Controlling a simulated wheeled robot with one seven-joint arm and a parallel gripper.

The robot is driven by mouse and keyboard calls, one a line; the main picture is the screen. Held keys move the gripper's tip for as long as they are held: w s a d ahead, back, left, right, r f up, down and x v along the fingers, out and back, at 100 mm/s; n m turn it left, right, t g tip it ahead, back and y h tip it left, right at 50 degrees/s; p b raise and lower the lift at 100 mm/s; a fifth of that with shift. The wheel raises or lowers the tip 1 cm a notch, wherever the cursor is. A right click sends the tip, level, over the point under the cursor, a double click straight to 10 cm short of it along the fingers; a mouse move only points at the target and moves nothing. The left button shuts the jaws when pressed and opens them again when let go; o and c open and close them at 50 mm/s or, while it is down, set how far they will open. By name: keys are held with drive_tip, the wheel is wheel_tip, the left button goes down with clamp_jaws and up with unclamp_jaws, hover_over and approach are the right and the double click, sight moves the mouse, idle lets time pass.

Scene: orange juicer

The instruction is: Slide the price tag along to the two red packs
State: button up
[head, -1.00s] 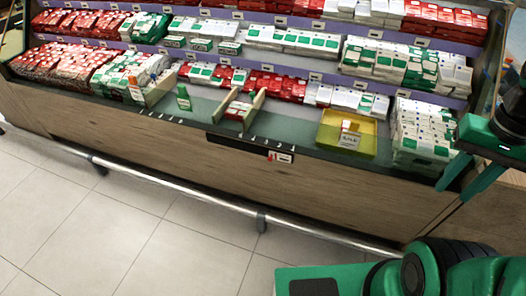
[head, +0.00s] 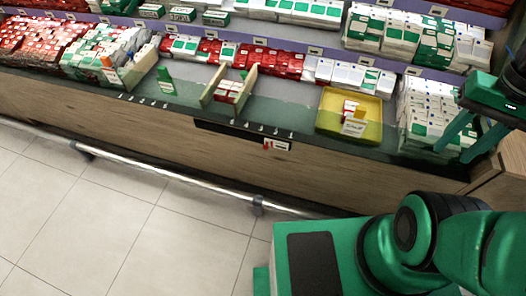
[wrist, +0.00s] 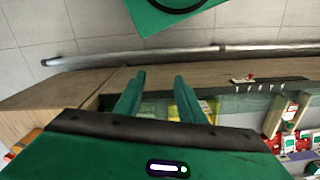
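The price tag (head: 277,145) is a small white card with a red part at its left. It sits at the right end of a dark rail (head: 228,130) on the counter's front face. It also shows in the wrist view (wrist: 242,80). The two red packs (head: 228,91) stand between two wooden dividers on the shelf, up and left of the tag. My gripper (head: 470,135) is at the far right in the head view, well apart from the tag. In the wrist view my gripper (wrist: 158,92) has its two green fingers spread, with nothing held between them.
A yellow tray (head: 330,101) with a few small packs and a card stands right of the dividers. White-green packs (head: 422,110) are stacked near my gripper. Small pegs (head: 262,129) line the shelf edge above the rail. A metal bumper bar (head: 180,182) runs low along the counter.

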drive_tip(key=w+a+f+m+g+h, duration=0.15)
drive_tip(key=w+f, duration=0.25)
drive_tip(key=w, duration=0.4)
drive_tip(key=w+a+f+m+g+h, duration=0.1)
drive_tip(key=w+f+h, duration=0.2)
drive_tip(key=w, duration=0.4)
drive_tip(key=w+a+f+t+h, duration=0.2)
drive_tip(key=w+a+f+h, duration=0.3)
drive_tip(key=w+a+f, duration=0.5)
drive_tip(key=n+t+y, duration=0.3)
drive_tip(key=n+t, duration=0.2)
drive_tip(key=t, duration=1.3)
approach(265, 148)
drive_tip(key=x, duration=0.8)
drive_tip(key=shift+f, duration=0.1)
drive_tip(key=shift+c, duration=0.2)
